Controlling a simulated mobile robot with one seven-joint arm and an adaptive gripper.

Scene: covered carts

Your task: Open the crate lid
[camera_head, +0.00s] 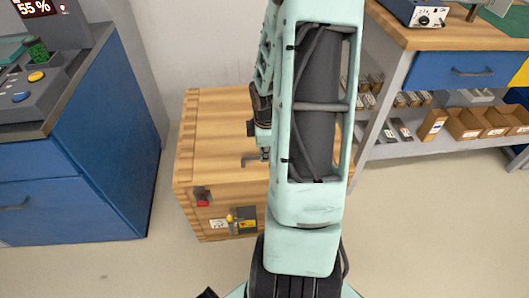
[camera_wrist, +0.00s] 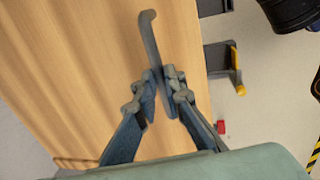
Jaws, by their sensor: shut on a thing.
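The wooden crate (camera_head: 200,170) stands on the floor below my arm, and its flat lid (camera_head: 215,115) looks closed. In the wrist view the lid (camera_wrist: 90,60) fills much of the left and middle. A grey bent handle (camera_head: 250,159) stands on the lid; it also shows in the wrist view (camera_wrist: 149,30). My gripper (camera_wrist: 160,90) is shut on this handle, with one finger on each side of its lower part. In the head view my arm hides the right part of the crate and most of my gripper.
A blue cabinet (camera_head: 90,150) with a control panel stands at the left. At the right is a workbench (camera_head: 440,38) with boxes (camera_head: 490,122) on its lower shelf. The crate front has a red part (camera_head: 202,202) and a yellow-knobbed latch (camera_head: 244,217). The floor at lower right is clear.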

